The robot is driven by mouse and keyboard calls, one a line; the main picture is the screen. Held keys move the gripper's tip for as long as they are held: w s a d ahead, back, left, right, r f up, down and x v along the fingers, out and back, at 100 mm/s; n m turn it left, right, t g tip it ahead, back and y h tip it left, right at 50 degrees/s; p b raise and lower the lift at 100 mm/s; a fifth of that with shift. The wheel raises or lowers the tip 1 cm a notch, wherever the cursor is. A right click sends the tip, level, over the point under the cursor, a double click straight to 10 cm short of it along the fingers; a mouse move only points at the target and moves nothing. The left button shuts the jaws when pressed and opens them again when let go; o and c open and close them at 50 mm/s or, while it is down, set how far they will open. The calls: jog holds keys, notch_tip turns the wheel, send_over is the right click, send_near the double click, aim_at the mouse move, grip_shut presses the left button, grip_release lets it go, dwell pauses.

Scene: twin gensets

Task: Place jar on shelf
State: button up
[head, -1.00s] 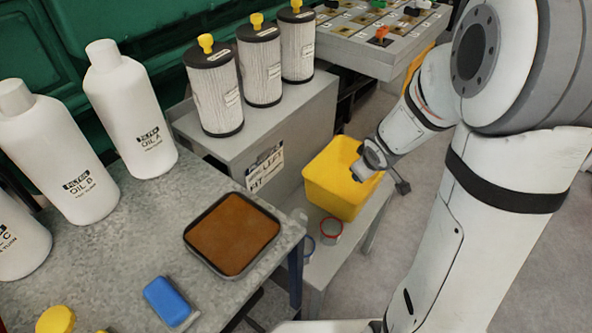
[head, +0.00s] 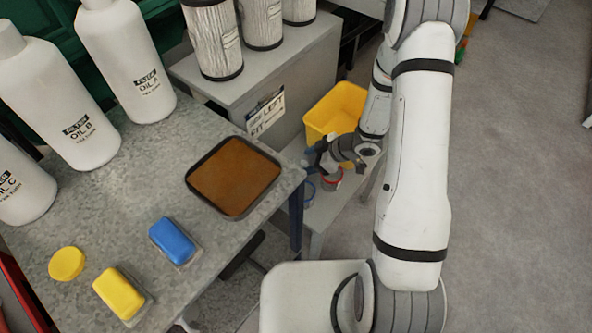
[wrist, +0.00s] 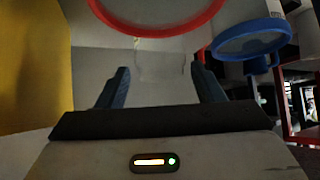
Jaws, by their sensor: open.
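A clear jar with a red rim (head: 331,181) stands on a low grey bench, partly hidden by my gripper. A jar with a blue rim (head: 309,191) stands beside it. My gripper (head: 318,158) is open just above and beside the red-rimmed jar. In the wrist view, my gripper's two dark fingers (wrist: 159,75) are spread, with the red rim (wrist: 160,33) ahead of them and the blue rim (wrist: 250,38) to the right. I cannot tell whether the fingers touch the red-rimmed jar. The low bench (head: 322,222) is shelf-like; no other shelf is clearly identifiable.
A yellow bin (head: 335,108) stands behind the gripper, and close at left in the wrist view (wrist: 35,65). A grey cabinet (head: 290,75) carries several filters. The table (head: 110,215) holds a brown tray (head: 236,215), bottles and sponges. Floor at right is clear.

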aim_at(300, 164)
jog(key=b+x, duration=0.1)
jog(key=x, duration=0.3)
jog(key=shift+f, duration=0.3)
jog(key=c, duration=0.8)
